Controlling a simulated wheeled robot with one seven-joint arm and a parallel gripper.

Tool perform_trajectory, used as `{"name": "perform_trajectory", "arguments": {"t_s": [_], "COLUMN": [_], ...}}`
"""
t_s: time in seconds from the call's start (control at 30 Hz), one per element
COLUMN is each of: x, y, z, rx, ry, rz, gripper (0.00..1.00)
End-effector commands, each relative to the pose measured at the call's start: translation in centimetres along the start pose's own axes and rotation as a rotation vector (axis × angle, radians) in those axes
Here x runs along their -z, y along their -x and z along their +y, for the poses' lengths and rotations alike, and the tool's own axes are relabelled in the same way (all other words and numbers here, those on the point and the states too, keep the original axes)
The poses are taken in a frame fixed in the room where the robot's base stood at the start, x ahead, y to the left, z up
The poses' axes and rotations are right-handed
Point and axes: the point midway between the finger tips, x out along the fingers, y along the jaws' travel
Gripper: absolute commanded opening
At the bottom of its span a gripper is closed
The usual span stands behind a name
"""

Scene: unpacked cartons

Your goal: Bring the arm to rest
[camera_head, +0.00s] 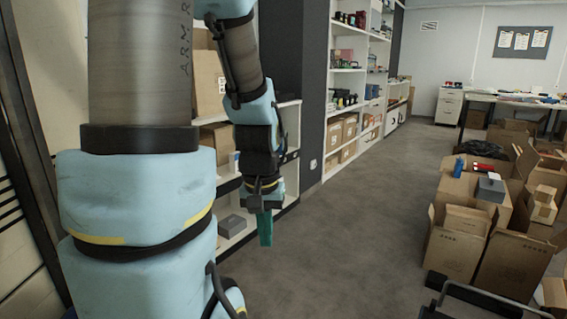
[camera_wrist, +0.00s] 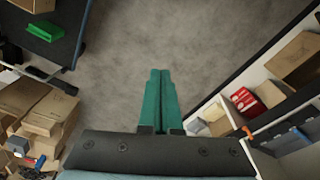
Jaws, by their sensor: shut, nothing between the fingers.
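My arm, blue and grey, fills the left of the head view and bends down in front of the shelves. My gripper (camera_head: 265,229) hangs pointing down beside the low shelf, above the floor. Its green fingers also show in the wrist view (camera_wrist: 160,76), where they lie together with nothing between them. The gripper is shut and empty, with bare floor beyond the fingertips.
A shelf unit with boxes (camera_head: 232,224) stands close behind my gripper; its shelves show at right in the wrist view (camera_wrist: 221,101). Open cartons (camera_head: 455,248) crowd the right side. Grey floor (camera_head: 345,240) lies clear between. A desk (camera_head: 510,100) stands far back.

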Motion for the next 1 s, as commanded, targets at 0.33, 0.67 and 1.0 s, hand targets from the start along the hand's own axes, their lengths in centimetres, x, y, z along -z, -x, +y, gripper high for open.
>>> {"name": "perform_trajectory", "arguments": {"t_s": [0.33,0.67,1.0], "x": [-0.4,0.2,0.3], "y": [5.2,11.6,12.9], "z": [-2.9,-2.8,-2.7], "rx": [0.016,0.016,0.016], "ry": [0.04,0.04,0.039], "rz": [0.044,0.043,0.043], "gripper": [0.0,0.0,0.0]}}
